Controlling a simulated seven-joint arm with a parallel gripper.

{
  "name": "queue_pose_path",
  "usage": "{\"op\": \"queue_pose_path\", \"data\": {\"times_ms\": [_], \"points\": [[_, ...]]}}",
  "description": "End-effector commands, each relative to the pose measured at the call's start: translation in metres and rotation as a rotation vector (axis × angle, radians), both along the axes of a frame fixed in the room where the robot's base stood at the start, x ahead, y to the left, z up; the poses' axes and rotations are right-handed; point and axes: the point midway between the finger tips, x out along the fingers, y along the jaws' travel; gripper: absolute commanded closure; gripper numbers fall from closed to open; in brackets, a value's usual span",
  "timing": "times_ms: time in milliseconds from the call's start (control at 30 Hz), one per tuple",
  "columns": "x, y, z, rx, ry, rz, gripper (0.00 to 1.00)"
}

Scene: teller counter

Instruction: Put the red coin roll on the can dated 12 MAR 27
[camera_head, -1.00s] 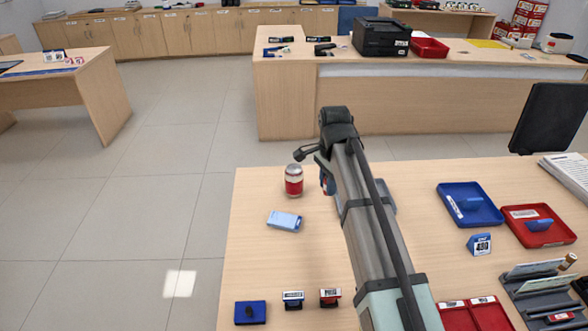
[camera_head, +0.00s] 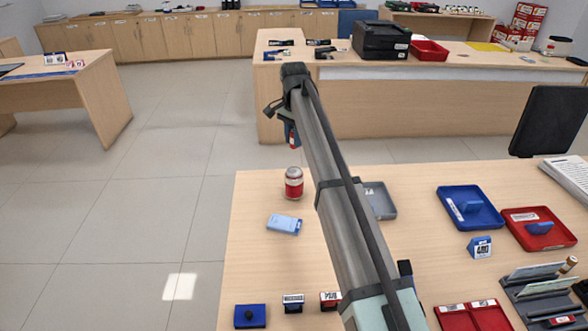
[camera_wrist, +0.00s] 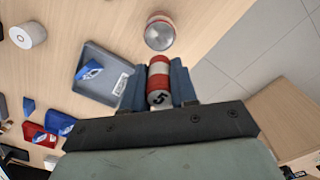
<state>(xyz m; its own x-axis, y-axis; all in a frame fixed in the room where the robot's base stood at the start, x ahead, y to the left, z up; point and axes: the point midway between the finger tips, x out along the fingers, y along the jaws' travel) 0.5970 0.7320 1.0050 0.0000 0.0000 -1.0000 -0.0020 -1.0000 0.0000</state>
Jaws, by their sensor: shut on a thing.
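My gripper (camera_wrist: 157,88) is shut on a red-and-white striped coin roll (camera_wrist: 158,78), marked 5 on its near end, between its dark blue fingers. In the head view my gripper (camera_head: 289,134) is above and slightly behind the can in the picture. The red can (camera_head: 293,184) with a pale upper band stands upright on the counter. The wrist view shows its silver top (camera_wrist: 159,34) just beyond the roll, with a gap between them in the picture. Any date on the can is too small to read.
A light blue packet (camera_head: 284,224) lies in front of the can. A grey tray (camera_head: 381,200) is partly behind my arm; the wrist view shows a blue item in it. Blue (camera_head: 470,221) and red trays (camera_head: 555,236) stand right. Stamps line the front edge.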

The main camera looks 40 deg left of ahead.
Motion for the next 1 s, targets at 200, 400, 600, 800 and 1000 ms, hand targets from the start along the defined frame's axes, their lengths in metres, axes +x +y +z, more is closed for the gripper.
{"op": "queue_pose_path", "data": {"times_ms": [200, 400, 600, 800, 1000], "points": [[-0.001, -0.001, -0.029, -0.002, 0.001, 0.004, 1.0], [0.0, -0.001, -0.057, -0.001, 0.001, 0.003, 1.0], [0.0, 0.0, -0.071, 0.0, 0.0, 0.003, 1.0], [0.0, 0.0, -0.094, 0.0, 0.0, 0.003, 1.0], [0.0, 0.0, -0.097, 0.001, -0.001, 0.002, 1.0]]}}
